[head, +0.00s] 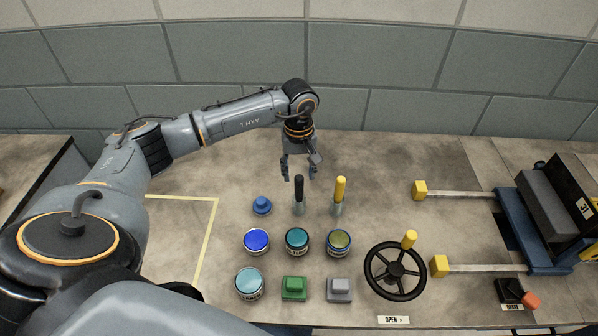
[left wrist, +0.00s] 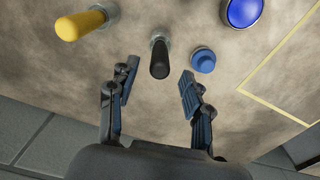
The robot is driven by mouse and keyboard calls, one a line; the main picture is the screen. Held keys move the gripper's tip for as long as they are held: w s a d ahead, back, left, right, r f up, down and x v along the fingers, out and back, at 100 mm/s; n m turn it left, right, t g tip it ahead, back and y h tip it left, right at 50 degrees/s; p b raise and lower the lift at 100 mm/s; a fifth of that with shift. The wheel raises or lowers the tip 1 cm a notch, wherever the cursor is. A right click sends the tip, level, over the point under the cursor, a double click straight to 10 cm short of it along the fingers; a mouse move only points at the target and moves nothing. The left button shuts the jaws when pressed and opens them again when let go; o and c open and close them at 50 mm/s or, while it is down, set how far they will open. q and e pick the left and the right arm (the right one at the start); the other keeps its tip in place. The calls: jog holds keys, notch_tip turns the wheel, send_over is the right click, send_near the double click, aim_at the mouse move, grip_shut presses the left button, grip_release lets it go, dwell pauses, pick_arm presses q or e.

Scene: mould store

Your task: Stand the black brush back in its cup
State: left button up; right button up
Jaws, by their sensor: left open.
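The black brush (head: 298,186) stands upright in a small grey metal cup (head: 299,209) on the bench. In the left wrist view the black brush (left wrist: 159,60) points toward the camera, with the cup's rim (left wrist: 158,38) just beyond it. My left gripper (head: 299,174) is open and empty, pointing down at the brush's top end. My right gripper is not in view.
A yellow brush (head: 340,188) stands in a cup just right. A blue knobbed piece (head: 262,205) is close on the left. Several paint tins (head: 297,240) stand in front, with a black handwheel (head: 395,271) further right. The bench behind is clear up to the wall.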

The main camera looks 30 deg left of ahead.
pick_arm(q)
notch_tip(320, 180, up, 11)
dwell(0.3)
dwell(1.0)
